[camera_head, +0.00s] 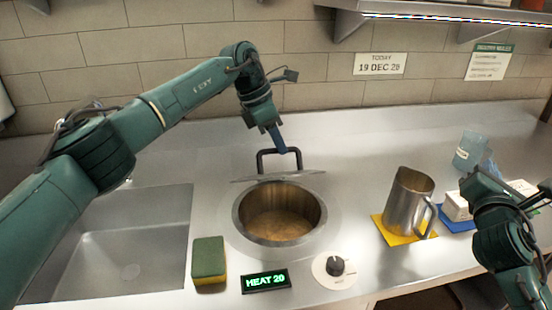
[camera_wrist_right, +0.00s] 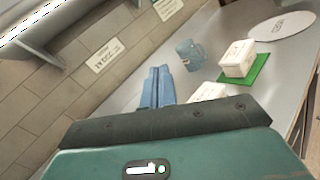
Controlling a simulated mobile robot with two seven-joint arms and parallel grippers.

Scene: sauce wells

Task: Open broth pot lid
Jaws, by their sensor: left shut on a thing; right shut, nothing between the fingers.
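The broth pot (camera_head: 276,238) is a round well set in the steel counter, with brown broth showing inside. Its flat metal lid (camera_head: 250,179) is off the opening, tilted up behind the well's back rim, and seen nearly edge-on. The lid's black handle (camera_head: 262,160) stands up from it. My left gripper (camera_head: 283,150) comes from above and is shut on the handle's right part. My right gripper (camera_wrist_right: 157,86) is shut and empty in the right wrist view, with blue fingers together. In the head view, the right arm is at the right edge and its fingertips are hard to make out.
A steel jug (camera_head: 405,203) stands on a yellow mat (camera_head: 380,228) right of the pot. A green-yellow sponge (camera_head: 208,262), a "HEAT 20" display (camera_head: 265,281) and a knob (camera_head: 335,266) are in front. A sink (camera_head: 150,235) lies left. A blue cup (camera_head: 467,150) and white boxes (camera_wrist_right: 237,58) are right.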

